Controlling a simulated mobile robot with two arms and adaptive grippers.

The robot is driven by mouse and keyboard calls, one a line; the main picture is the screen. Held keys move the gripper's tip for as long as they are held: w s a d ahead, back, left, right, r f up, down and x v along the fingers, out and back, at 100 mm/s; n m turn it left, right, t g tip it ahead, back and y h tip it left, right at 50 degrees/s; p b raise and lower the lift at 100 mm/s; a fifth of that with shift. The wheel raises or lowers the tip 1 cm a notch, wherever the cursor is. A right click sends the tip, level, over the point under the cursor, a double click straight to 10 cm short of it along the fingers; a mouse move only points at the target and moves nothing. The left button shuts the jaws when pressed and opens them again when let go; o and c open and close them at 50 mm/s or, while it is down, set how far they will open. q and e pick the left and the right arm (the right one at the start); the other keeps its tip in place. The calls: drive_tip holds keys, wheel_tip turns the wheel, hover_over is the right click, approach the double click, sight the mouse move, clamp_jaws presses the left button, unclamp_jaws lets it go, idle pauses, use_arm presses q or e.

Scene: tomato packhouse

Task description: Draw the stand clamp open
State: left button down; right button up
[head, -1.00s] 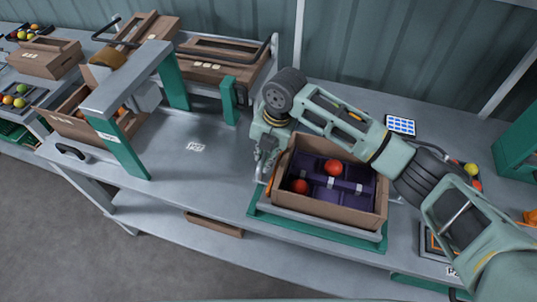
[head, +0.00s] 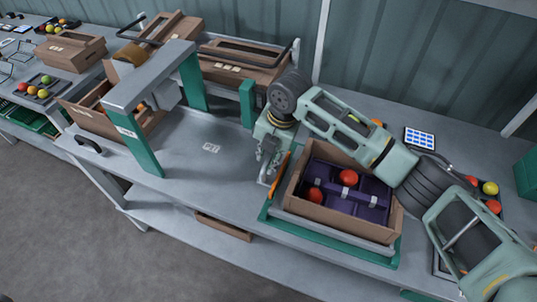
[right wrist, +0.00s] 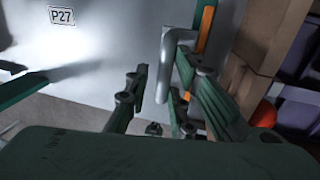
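The stand (head: 330,241) is a green and grey frame holding an open brown carton (head: 335,219) with a purple insert. Its clamp shows as an orange bar (head: 281,172) along the carton's left side, with a narrow gap between them. In the right wrist view the clamp's grey bent handle (right wrist: 170,45) stands beside the orange strip (right wrist: 204,28). My right gripper (head: 268,160) points down at the clamp. Its fingers (right wrist: 160,80) are apart on either side of the handle's end; contact is not clear. My left gripper is not in view.
Two red tomatoes (head: 348,177) lie in the insert. A grey and green arch (head: 150,78) stands on the bench to the left, with lidded cartons (head: 240,66) behind. A tablet (head: 419,138) lies at the right. The bench around the P27 label (right wrist: 62,17) is clear.

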drive_tip(key=shift+r, duration=0.4)
drive_tip(key=v, duration=1.1)
